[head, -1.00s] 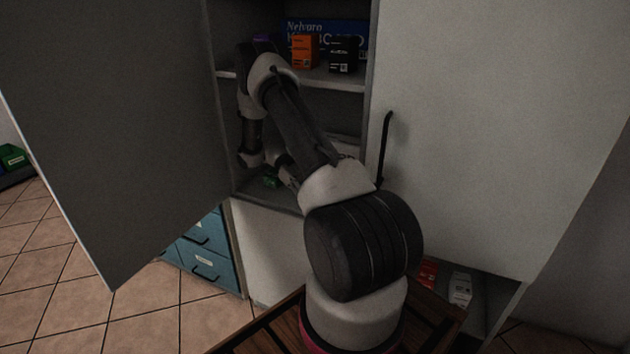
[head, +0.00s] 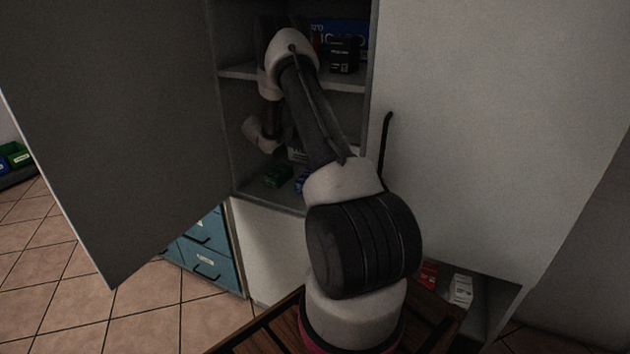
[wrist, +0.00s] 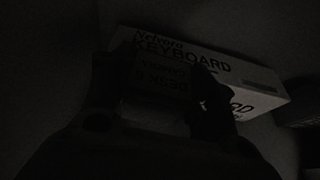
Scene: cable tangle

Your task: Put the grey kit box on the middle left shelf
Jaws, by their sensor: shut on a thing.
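My gripper (wrist: 165,76) is shut on a small box (wrist: 160,84) with print on its face, very dark in the wrist view; it appears to be the grey kit box. In the head view my arm reaches into the left cabinet bay, and my gripper and the held box are hidden behind my arm links. The shelf (head: 246,189) below my wrist holds a green box (head: 277,177) and a blue item (head: 301,182). Whether the held box touches the shelf cannot be told.
A pale keyboard box (wrist: 255,88) lies just beyond the held box. The shelf above (head: 347,86) carries a black box (head: 344,55) and a blue box (head: 355,31). An open door (head: 120,130) stands left, and a closed door (head: 490,120) with a black handle (head: 384,150) right.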

